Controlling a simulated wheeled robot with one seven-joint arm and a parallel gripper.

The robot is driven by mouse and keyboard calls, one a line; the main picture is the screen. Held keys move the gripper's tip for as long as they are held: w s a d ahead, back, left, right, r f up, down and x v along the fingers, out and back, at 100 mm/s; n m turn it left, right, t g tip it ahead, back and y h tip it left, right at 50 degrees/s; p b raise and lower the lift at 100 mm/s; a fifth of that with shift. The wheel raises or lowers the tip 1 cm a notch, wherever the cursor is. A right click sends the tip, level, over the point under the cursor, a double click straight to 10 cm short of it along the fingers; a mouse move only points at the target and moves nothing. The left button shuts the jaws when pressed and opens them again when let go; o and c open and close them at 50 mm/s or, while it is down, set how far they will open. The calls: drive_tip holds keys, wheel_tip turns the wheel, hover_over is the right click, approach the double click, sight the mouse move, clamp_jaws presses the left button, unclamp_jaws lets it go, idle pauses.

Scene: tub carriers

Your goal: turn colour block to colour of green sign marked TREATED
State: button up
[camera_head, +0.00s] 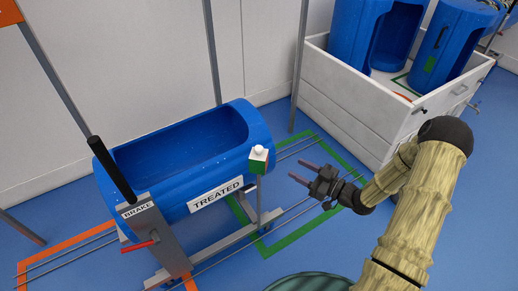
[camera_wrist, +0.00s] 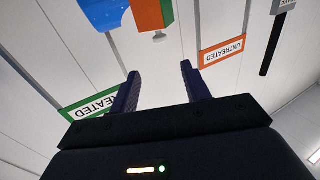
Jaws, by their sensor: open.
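The colour block (camera_head: 258,167) stands on a post at the right end of the blue tub (camera_head: 185,155). In the head view it shows a white top and a green face. In the wrist view the block (camera_wrist: 150,12) shows an orange face and a green face, with a small pale knob. My gripper (camera_head: 297,170) is open and empty, right of the block and apart from it. In the wrist view my gripper's fingers (camera_wrist: 160,70) point toward the block. The green sign (camera_wrist: 92,104) is partly hidden by a finger; "EATED" is readable.
An orange UNTREATED sign (camera_wrist: 223,52) hangs on the wall. A BRAKE plate (camera_head: 138,209) with a black lever (camera_head: 110,168) and red handle (camera_head: 139,246) is at the carrier's left. A white cart (camera_head: 360,100) with blue tubs stands back right. Rails and green floor lines (camera_head: 296,233) lie below.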

sight(262, 151)
drive_tip(key=x, duration=1.6)
drive_tip(key=shift+w+a, duration=0.2)
drive_tip(key=shift+a, duration=0.05)
drive_tip(key=c, duration=0.9)
